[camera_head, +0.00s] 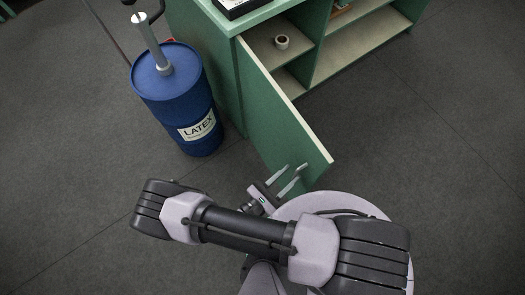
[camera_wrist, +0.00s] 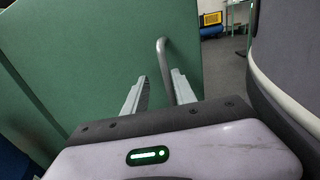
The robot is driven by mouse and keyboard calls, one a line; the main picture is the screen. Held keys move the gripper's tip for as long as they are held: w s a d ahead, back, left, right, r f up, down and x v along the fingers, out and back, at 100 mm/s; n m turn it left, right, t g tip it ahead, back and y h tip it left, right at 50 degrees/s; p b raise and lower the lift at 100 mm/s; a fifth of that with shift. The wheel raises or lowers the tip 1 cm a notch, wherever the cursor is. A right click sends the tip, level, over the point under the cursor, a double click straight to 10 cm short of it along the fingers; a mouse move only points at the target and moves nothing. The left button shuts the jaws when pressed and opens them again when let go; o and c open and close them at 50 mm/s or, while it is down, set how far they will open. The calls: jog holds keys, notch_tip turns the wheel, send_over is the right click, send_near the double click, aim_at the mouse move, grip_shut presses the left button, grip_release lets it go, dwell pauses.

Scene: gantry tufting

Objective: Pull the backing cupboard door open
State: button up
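The green cupboard door (camera_head: 275,118) stands swung well out from the cupboard (camera_head: 285,28), showing its pale top edge. Its grey bar handle (camera_wrist: 161,52) is near the free edge in the wrist view. My gripper (camera_head: 283,178) is at the door's outer face near that edge. In the wrist view, my gripper's two fingers (camera_wrist: 157,82) are apart, with the handle bar running down between them, closer to the right finger. I see no clear grip on it. The lower end of the handle is partly hidden by the fingers.
A blue latex drum (camera_head: 178,100) with a pump stands left of the door. A small roll (camera_head: 281,42) sits on a shelf inside the cupboard. The dark floor (camera_head: 440,130) to the right is clear.

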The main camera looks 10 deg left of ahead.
jog(key=p+v, duration=0.1)
jog(key=v, duration=1.6)
jog(key=shift+s, duration=0.15)
jog(key=shift+a, duration=0.15)
